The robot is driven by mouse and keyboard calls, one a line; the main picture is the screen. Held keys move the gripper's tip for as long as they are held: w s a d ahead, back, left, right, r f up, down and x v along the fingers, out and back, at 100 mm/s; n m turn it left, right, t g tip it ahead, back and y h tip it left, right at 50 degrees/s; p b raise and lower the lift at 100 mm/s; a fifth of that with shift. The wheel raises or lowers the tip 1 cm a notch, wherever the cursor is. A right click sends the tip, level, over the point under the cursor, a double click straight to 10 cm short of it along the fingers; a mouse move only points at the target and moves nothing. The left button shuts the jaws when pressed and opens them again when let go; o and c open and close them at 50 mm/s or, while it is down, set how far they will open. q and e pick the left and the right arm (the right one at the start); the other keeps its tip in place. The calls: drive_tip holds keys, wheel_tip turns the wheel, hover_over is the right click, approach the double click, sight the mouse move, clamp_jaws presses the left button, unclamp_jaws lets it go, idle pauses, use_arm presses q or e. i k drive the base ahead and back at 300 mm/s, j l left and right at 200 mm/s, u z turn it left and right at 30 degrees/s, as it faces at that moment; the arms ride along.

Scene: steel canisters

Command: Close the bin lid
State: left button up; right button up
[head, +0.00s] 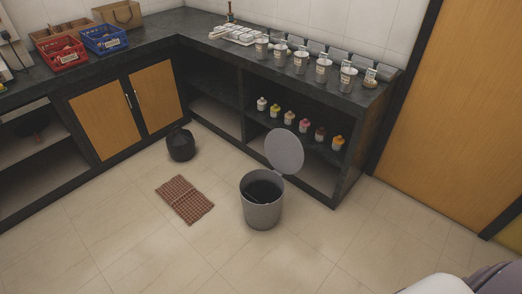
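A grey round bin (263,209) stands upright on the tiled floor in the middle of the head view. Its round grey lid (285,151) is open, standing up at the bin's back right side. The inside of the bin looks dark, with a thin light line across it that I cannot make out. Neither of my grippers shows in the head view.
A dark L-shaped counter (150,45) with open shelves runs behind the bin, its right end close behind the lid. A black bag (181,144) and a red checked mat (185,199) lie left of the bin. The floor in front is clear.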

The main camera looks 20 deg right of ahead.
sight(283, 150)
drive_tip(key=i+l+u, duration=0.1)
drive_tip(key=l+u, duration=0.85)
drive_tip(key=l, duration=0.1)
